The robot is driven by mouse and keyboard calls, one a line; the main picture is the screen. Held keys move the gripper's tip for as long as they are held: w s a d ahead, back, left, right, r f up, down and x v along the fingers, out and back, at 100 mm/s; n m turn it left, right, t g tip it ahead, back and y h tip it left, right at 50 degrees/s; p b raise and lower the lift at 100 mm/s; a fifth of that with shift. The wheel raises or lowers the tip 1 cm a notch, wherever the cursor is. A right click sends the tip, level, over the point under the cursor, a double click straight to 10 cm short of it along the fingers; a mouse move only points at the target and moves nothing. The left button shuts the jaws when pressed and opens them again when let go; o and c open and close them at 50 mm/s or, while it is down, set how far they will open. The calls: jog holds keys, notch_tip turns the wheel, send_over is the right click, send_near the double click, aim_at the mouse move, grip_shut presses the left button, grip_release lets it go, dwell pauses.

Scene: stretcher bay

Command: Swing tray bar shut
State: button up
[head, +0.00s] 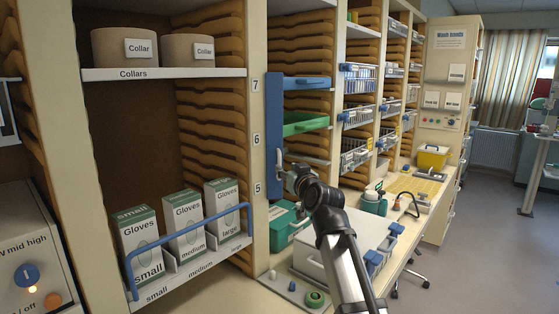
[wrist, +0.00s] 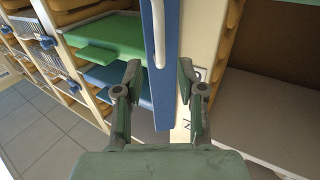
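The tray bar (head: 274,140) is a tall blue upright strip at the left edge of the tray column, beside the numbered post. In the wrist view the blue bar (wrist: 160,100) hangs down the middle, with a white rod-like handle (wrist: 157,38) on its face. A blue tray (head: 300,83) and a green tray (head: 303,124) lie to its right in the head view. My gripper (wrist: 159,75) is open, one finger on either side of the bar as seen from the wrist. I cannot tell whether either finger touches it. In the head view my gripper (head: 289,174) is by the bar's lower end.
Glove boxes (head: 184,223) stand behind a blue rail (head: 190,240) on the left shelf. Below my arm, a white case (head: 345,238) and a green box (head: 284,224) sit on the counter. Wire baskets (head: 357,115) fill the columns to the right. The floor at right has open room.

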aim_at(280, 164)
jog(key=p+x, duration=0.1)
jog(key=x, duration=0.6)
jog(key=shift+w+a+p, duration=0.15)
jog(key=shift+w+p, duration=0.1)
jog(key=shift+p, duration=0.1)
grip_shut()
